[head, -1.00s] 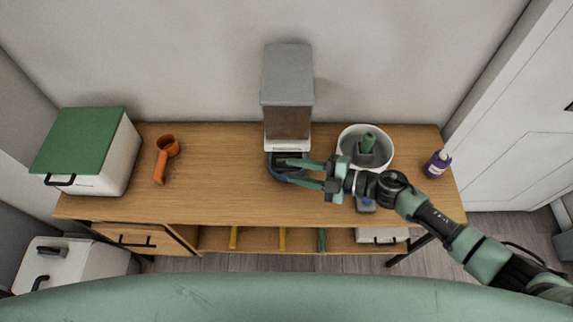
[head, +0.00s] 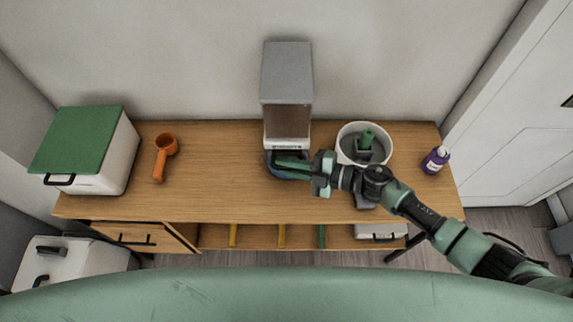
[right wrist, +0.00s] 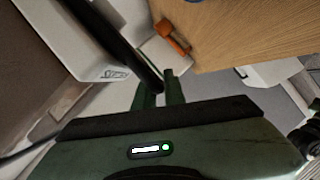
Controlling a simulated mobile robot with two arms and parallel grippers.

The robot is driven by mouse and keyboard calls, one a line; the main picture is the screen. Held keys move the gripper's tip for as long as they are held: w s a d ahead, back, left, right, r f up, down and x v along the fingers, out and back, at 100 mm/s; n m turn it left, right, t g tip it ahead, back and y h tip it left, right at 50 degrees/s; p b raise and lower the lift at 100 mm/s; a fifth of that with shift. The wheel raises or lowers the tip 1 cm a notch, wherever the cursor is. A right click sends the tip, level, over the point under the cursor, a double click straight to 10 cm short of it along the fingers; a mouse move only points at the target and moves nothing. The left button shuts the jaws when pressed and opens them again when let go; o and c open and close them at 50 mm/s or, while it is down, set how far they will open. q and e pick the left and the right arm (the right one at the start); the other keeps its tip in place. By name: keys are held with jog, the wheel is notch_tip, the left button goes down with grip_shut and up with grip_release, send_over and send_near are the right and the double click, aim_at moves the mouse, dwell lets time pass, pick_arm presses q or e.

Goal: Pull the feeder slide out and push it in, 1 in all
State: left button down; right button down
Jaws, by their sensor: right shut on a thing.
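The feeder (head: 287,80) is a tall dispenser with a grey lid, a brown-filled clear body and a white base, standing at the back middle of the wooden counter. It also shows in the right wrist view (right wrist: 112,72). Its dark slide (head: 270,155) is at the front of the base, partly hidden by my fingers; in the right wrist view it looks like a black bar (right wrist: 130,50). A blue bowl (head: 288,175) sits below it, partly covered. My right gripper (head: 283,164) is shut on the slide, also seen at the wrist (right wrist: 161,90). My left gripper is not in view.
A white bowl (head: 345,133) with a green-handled thing inside stands right of the feeder, close to my right arm. A purple bottle (head: 436,160) is farther right. An orange scoop (head: 164,158) and a green-lidded box (head: 120,160) are left. The counter's front middle is clear.

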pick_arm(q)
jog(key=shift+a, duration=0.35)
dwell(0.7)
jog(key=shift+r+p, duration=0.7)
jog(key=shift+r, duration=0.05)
pick_arm(e)
jog(key=s, duration=0.3)
jog(key=shift+s, duration=0.3)
jog(key=c, duration=1.5)
grip_release()
